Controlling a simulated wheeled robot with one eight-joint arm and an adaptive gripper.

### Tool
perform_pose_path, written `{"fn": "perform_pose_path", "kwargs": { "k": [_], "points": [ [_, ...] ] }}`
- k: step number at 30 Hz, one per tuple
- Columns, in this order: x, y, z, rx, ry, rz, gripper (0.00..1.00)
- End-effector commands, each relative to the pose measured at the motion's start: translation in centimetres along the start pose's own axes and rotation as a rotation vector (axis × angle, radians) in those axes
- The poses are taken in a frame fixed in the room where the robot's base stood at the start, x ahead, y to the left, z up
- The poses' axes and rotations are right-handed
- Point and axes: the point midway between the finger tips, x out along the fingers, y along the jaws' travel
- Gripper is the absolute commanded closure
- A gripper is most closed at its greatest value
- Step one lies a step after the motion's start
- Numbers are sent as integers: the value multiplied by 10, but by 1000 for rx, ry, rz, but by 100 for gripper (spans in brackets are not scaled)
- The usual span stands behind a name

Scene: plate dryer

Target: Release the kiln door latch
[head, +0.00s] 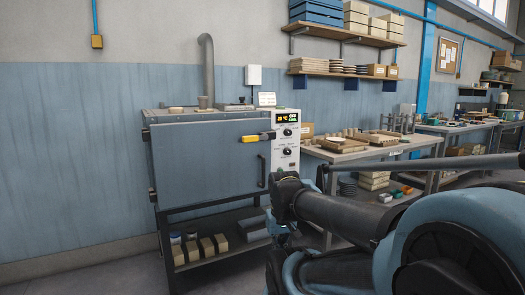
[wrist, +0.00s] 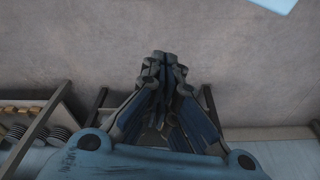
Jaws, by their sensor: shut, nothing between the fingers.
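The kiln (head: 208,165) stands against the wall at the left in the head view, its wide blue-grey door closed as far as I can tell. The latch, with a yellow grip (head: 250,139), lies roughly level across the upper right of the door, beside the control panel. A dark vertical handle (head: 262,171) sits below it. My gripper (wrist: 162,62) is shut and empty in the wrist view, over grey floor. In the head view my arm's end is low, right of the kiln, apart from the latch; the fingertips are not clear there. The latch is not in the wrist view.
The control panel (head: 287,140) with a lit display is right of the door. A workbench (head: 350,155) with trays stands further right. Below the kiln, a shelf (head: 225,245) holds bricks. Floor in front of the kiln looks clear.

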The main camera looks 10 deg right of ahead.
Motion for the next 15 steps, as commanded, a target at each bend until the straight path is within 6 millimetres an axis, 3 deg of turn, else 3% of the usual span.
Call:
{"fn": "perform_pose_path", "kwargs": {
  "k": [9, 11, 15],
  "points": [
    [-7, -2, 4, 19, 17, -7, 100],
    [-10, -4, -3, 56, 29, -21, 100],
    [-20, -16, -38, 237, 75, -92, 100]
  ]
}}
